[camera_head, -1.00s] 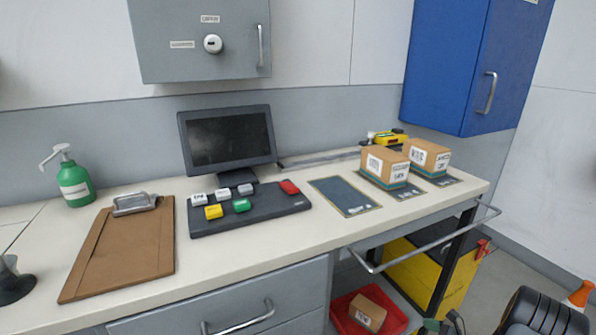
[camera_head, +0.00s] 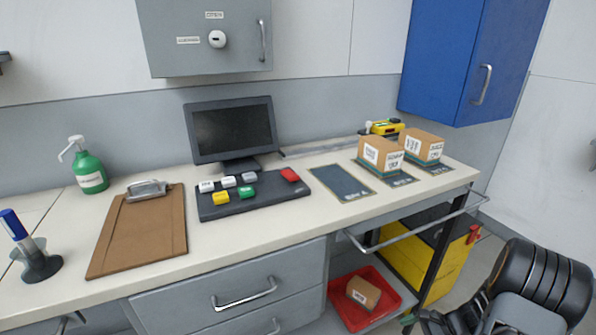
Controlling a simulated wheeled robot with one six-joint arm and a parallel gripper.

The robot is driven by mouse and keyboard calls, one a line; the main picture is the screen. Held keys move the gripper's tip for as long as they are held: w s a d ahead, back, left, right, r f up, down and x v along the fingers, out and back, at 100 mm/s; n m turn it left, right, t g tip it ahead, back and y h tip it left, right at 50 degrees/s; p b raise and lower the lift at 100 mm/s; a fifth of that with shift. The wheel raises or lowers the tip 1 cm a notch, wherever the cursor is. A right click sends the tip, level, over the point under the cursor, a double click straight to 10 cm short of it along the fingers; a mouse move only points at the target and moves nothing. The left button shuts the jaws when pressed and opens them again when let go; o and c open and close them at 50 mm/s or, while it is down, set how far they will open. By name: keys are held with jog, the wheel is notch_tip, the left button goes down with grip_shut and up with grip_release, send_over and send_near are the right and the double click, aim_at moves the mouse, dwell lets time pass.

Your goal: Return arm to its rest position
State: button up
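My gripper's fingertips are not in view. A black ribbed form with grey parts fills the lower right corner; it looks like part of my arm, but I cannot be sure. Nothing held can be seen. The workbench (camera_head: 285,228) runs across the view, apart from that dark form. On its right end two cardboard boxes, a nearer one (camera_head: 381,157) and a farther one (camera_head: 421,146), sit on dark mats beside an empty dark mat (camera_head: 341,183).
A metal rail (camera_head: 418,236) juts from the bench front. Below are a red tray (camera_head: 345,314) holding a small box (camera_head: 363,294) and a yellow bin (camera_head: 452,250). A blue cabinet (camera_head: 440,70) hangs above right. A clipboard (camera_head: 138,232), keypad (camera_head: 255,197) and monitor (camera_head: 232,130) occupy the bench.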

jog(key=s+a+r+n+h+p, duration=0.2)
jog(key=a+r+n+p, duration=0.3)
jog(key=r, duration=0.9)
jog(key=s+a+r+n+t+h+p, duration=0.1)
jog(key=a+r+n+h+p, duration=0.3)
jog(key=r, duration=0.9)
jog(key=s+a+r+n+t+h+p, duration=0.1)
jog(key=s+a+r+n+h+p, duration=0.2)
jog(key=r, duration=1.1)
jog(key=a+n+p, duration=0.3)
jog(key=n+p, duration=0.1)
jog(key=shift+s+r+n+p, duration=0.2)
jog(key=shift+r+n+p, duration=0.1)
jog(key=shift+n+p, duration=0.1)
